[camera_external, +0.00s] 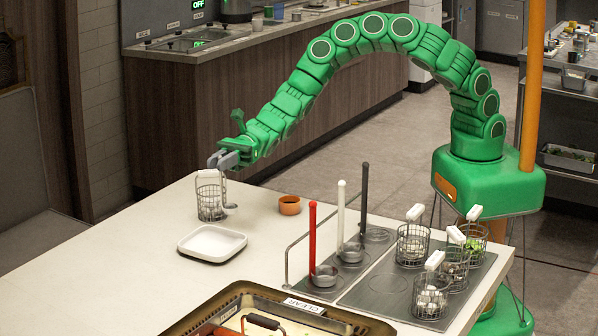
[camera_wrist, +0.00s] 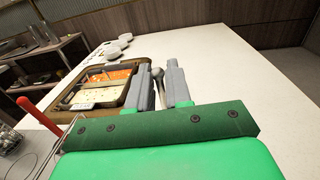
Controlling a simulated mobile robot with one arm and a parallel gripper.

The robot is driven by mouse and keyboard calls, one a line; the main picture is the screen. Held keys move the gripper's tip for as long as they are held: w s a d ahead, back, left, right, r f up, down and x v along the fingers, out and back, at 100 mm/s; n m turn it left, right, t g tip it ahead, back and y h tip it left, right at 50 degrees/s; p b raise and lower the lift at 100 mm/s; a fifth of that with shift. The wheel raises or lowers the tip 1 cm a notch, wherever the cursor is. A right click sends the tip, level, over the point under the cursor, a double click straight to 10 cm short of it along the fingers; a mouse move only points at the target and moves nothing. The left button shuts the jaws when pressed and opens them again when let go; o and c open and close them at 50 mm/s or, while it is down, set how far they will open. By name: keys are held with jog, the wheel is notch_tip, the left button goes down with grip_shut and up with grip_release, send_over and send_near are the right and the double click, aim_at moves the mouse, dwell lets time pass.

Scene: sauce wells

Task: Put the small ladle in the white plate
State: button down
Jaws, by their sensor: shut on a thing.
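The white plate (camera_external: 212,243) is a shallow rounded-square dish lying empty on the pale table. My gripper (camera_external: 224,160) is over the table's far left part, behind the plate in the external view. In the wrist view the ladle (camera_wrist: 157,74) shows between my two grey fingers (camera_wrist: 159,88). Most of its handle is hidden by the fingers.
A wire basket (camera_external: 210,206) with a white handle stands right by my gripper. An orange-brown cup (camera_external: 289,205) is right of the plate. Red, white and black-handled ladles stand in a grey well unit (camera_external: 384,283), beside several wire baskets. A food tray (camera_external: 190,318) is in front.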

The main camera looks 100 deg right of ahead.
jog(key=w+a+f, duration=0.1)
jog(key=w+f, duration=0.3)
jog(key=f, duration=0.5)
jog(key=shift+w, duration=0.35)
dwell(0.5)
jog(key=c, duration=1.1)
grip_release()
jog(key=shift+f, duration=0.1)
jog(key=shift+o, duration=0.2)
jog(key=v, duration=1.2)
